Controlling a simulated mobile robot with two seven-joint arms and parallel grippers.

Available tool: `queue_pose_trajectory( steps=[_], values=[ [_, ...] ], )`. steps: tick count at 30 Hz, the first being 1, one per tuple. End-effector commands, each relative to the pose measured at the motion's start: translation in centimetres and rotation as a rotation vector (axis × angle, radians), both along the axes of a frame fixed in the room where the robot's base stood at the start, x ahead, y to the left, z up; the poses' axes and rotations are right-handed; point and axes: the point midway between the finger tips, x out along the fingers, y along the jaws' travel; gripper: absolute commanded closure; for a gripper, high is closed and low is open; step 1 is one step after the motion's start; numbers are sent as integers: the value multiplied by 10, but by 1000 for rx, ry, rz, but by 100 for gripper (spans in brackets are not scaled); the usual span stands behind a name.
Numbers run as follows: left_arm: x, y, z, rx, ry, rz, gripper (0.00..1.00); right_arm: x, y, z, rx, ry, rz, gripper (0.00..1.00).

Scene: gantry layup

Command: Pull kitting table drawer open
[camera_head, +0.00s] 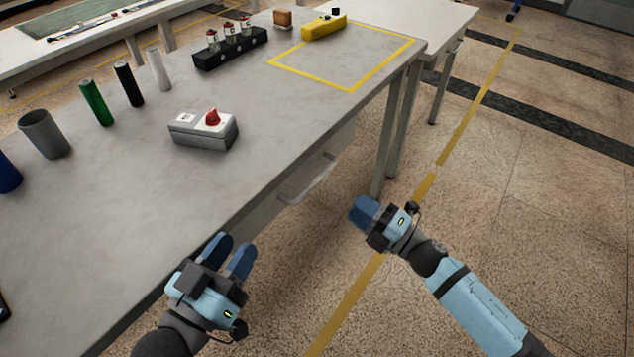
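The kitting table (200,185) is a grey-topped table running from lower left to upper right. Its drawer (267,212) sits under the front edge, with a light bar handle (312,183). The drawer looks closed. My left gripper (229,254) is in front of the table's edge, left of and nearer than the handle, with its two blue fingers apart and nothing between them. My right gripper (362,212) is to the right of the handle, apart from it, over the floor. Its fingers point left and overlap in this view, so its opening is unclear.
On the table are a grey box with a red knob (204,129), several cylinders (96,102), a black rack (231,48), a brown block (282,18) and a yellow tool (324,27) by a yellow outline. A table leg (385,140) stands behind my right gripper. Open floor lies right.

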Motion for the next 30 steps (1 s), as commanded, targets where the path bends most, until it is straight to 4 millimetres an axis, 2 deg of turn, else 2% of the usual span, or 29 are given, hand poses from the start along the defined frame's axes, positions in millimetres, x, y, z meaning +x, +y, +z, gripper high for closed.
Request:
queue_pose_trajectory(
  steps=[9, 15, 21, 30],
  values=[
    [0, 0, -1, 3, 4, 1, 63, 40, 54, 14, 3, -1, -1, 63],
    [0, -1, 1, -8, -12, -3, 63, 59, 80, 19, 2, 1, -2, 63],
    [-1, -1, 5, -16, -24, -5, 63, 67, 92, 22, 3, 2, 0, 63],
    [-1, -1, 7, -20, -30, -6, 63, 68, 94, 22, 2, 3, -1, 63]
  ],
)
